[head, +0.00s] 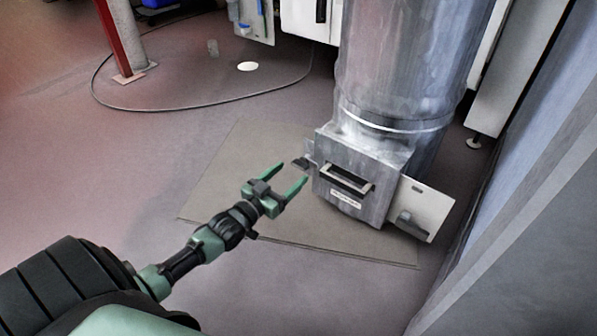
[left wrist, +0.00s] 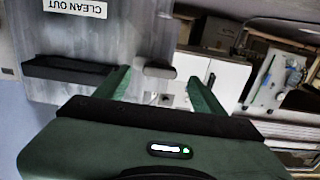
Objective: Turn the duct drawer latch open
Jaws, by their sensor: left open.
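The duct drawer is the grey metal box (head: 335,200) at the foot of the wide duct, with a dark bar handle (head: 347,179) and a small label on its front. A dark latch (head: 300,163) sticks out at the box's left edge. My left gripper (head: 291,175) is open and empty, its fingertips pointing at this latch from the front. In the left wrist view the latch (left wrist: 160,71) shows between the two fingers, seemingly beyond their tips; contact cannot be told. The handle (left wrist: 65,70) and the CLEAN OUT label (left wrist: 75,7) lie left of it. My right gripper is not in view.
A pale plate (head: 425,200) with a dark grip stands out at the box's right. The wide duct (head: 405,60) rises behind the box. A flat mat (head: 225,180) lies under it. A cable (head: 140,108) loops across the floor behind. Floor to the left is clear.

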